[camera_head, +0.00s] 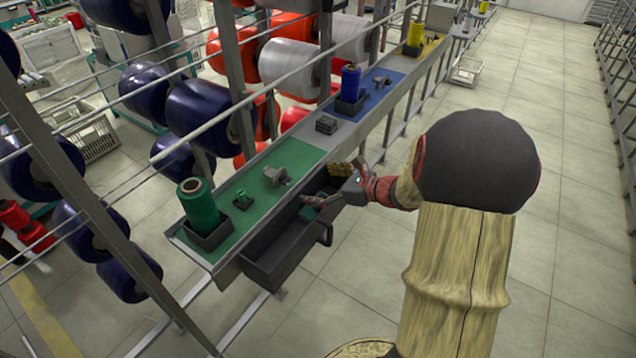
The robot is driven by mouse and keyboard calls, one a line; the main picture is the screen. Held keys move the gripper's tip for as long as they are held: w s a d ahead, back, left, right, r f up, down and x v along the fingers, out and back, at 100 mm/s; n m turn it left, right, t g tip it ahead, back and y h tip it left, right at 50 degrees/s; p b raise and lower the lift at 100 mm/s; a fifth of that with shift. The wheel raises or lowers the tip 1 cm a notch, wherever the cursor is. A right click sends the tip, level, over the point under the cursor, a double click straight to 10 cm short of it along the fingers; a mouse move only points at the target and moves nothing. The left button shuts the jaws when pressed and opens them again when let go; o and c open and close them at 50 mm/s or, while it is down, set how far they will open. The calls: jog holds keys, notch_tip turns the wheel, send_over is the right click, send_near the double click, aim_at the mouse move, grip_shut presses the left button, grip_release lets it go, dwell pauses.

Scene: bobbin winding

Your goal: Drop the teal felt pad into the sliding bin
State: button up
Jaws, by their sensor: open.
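The sliding bin (283,262) is a dark grey drawer pulled out from under the green section of the long shelf, its handle facing right. My gripper (322,185) is over the far part of the bin, its fingers spread apart. A small teal patch, probably the teal felt pad (308,214), shows at the bin just below the near finger. It looks apart from the fingers, but whether it lies on the bin's floor is too small to tell. A brownish piece (340,170) shows by the far finger; I cannot tell what it is.
On the green section stand a green thread cone (198,203) in a dark holder, a small green block (242,200) and a grey metal fitting (277,176). A blue cone (350,82) stands farther along.

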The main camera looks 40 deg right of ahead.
jog(key=v, duration=1.2)
jog(key=shift+f, duration=0.1)
jog(key=s+a+f+n+g, duration=0.5)
jog(key=s+a+n+g, duration=0.5)
jog(key=n, duration=0.5)
jog(key=s+a+r+n+t+h, duration=0.2)
jog(key=a+r+n+t+h, duration=0.1)
jog(key=a+r+n, duration=1)
jog(key=a+n+h, duration=0.1)
jog(key=a+n, duration=0.1)
jog(key=n, duration=0.2)
jog(key=shift+s+a+h, duration=0.15)
jog(key=shift+a+h, duration=0.15)
